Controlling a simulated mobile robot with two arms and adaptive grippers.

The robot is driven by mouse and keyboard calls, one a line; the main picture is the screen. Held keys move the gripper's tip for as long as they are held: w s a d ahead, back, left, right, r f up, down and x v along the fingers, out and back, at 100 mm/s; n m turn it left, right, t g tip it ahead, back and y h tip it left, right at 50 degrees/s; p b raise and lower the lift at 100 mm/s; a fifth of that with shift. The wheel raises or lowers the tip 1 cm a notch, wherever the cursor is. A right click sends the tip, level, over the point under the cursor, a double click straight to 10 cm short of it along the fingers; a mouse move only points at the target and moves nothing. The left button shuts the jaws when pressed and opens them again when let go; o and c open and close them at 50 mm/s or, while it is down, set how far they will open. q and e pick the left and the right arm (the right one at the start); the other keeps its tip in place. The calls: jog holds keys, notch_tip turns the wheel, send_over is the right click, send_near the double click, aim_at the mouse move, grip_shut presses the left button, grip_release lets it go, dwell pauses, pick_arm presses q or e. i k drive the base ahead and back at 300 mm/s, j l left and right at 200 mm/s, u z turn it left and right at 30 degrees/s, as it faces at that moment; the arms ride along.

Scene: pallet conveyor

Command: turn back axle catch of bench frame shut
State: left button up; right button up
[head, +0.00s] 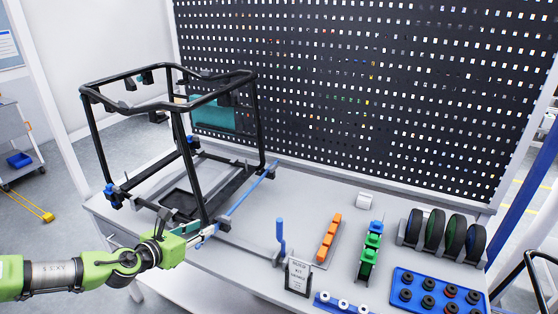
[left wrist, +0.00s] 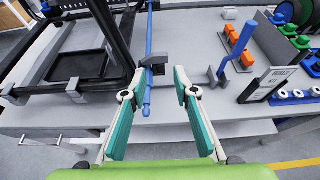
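A black tubular frame (head: 178,115) stands on the left of the bench. A long blue rod (head: 250,187) lies along its right side; its near end shows in the left wrist view (left wrist: 147,98). A dark, catch-like bracket (left wrist: 154,60) sits at the rod near that end. An upright blue handle (head: 281,235) stands on a grey base to the right; it also shows in the left wrist view (left wrist: 236,50). I cannot tell which part is the back axle catch. My right gripper is not in view.
Orange blocks (head: 328,238), green and blue parts (head: 370,252), black wheels (head: 435,230) and a blue tray (head: 430,307) of black parts fill the right side. A small sign (head: 298,276) stands at the front. A pegboard (head: 360,80) rises behind.

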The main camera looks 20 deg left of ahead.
aim_at(273, 166)
jog(key=i+l, duration=0.15)
jog(key=i, duration=0.95)
